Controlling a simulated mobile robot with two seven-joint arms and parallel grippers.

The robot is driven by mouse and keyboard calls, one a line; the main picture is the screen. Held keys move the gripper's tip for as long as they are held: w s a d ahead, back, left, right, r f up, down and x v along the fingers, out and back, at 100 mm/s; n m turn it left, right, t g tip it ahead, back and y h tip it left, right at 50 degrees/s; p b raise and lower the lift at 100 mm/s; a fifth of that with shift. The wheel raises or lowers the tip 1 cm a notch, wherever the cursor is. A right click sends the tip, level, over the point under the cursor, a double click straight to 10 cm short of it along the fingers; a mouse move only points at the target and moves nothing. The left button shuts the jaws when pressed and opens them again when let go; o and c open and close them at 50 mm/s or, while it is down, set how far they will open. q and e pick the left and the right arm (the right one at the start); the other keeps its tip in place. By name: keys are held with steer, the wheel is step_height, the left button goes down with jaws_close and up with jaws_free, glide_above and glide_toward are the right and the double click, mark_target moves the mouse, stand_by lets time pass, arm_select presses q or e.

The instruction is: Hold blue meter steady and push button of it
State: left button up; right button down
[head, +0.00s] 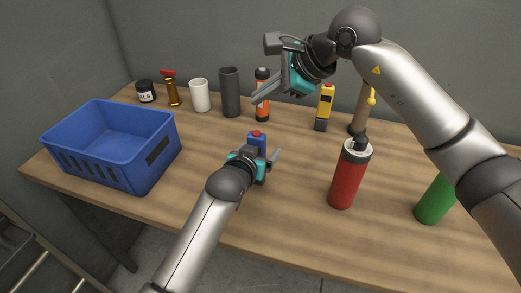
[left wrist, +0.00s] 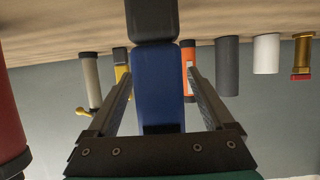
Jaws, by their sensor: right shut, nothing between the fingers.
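The blue meter (head: 257,143) stands on the table near the middle, with a red cap-like button (head: 256,133) on top. In the left wrist view the blue body (left wrist: 158,90) stands between my left gripper's fingers (left wrist: 160,85). My left gripper (head: 257,160) is open around the meter's sides; in the head view a gap shows beside its right finger. The meter's lower part is partly hidden by this gripper. My right gripper (head: 255,101) is shut and empty, raised above and behind the meter, in front of the orange-black cylinder.
A blue crate (head: 140,172) stands at left. At the back are a jar (head: 146,91), a brass item (head: 172,93), white (head: 199,95) and grey (head: 230,92) cylinders, an orange-black cylinder (head: 262,112) and a yellow device (head: 326,98). Red (head: 346,180) and green (head: 433,203) cylinders stand at right.

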arm_select(q)
steer(key=shift+s, duration=0.15)
steer(key=v, duration=1.1)
steer(key=shift+s+r, duration=0.15)
steer(key=shift+s, duration=0.2)
